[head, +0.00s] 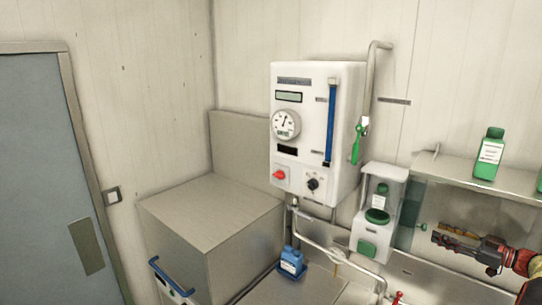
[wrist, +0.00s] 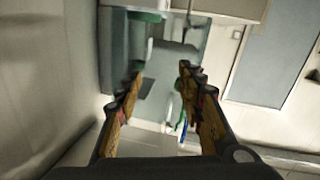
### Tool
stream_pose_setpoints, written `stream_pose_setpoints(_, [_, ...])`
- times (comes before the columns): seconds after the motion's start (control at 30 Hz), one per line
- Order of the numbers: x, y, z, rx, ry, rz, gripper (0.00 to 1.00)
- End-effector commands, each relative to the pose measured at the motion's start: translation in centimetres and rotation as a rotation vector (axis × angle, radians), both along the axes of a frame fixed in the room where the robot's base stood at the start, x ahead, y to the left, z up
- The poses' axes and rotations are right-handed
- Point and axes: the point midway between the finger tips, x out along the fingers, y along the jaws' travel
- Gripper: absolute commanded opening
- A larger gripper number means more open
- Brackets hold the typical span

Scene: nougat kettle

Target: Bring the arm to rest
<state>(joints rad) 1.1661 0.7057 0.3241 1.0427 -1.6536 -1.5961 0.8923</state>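My gripper (head: 437,234) is at the right edge of the head view, pointing left, in front of the wall below the shelf. In the wrist view its two fingers stand apart with an empty gap between them (wrist: 158,80). It is open and holds nothing. Most of my arm is outside the head view.
A white control box (head: 308,150) hangs on the wall with a green-handled item at its side. A white dispenser (head: 378,215), a shelf (head: 475,180) with a green bottle (head: 489,155), a blue container (head: 291,262) and a grey metal cabinet (head: 210,225) surround the worktop. A door (head: 50,160) stands left.

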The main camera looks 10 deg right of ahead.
Motion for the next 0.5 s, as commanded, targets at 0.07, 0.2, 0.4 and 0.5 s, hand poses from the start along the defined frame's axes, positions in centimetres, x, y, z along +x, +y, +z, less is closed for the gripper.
stream_pose_setpoints(0.07, [0.7, -1.6, -0.8, -0.022, -0.002, -0.076, 0.38])
stream_pose_setpoints(0.2, [1.8, -5.6, -2.9, -0.060, 0.007, -0.255, 0.38])
stream_pose_setpoints(0.4, [0.8, -13.3, -5.6, -0.134, 0.092, -0.639, 0.38])
stream_pose_setpoints(0.5, [-0.3, -15.4, -6.7, -0.164, 0.172, -0.820, 0.38])
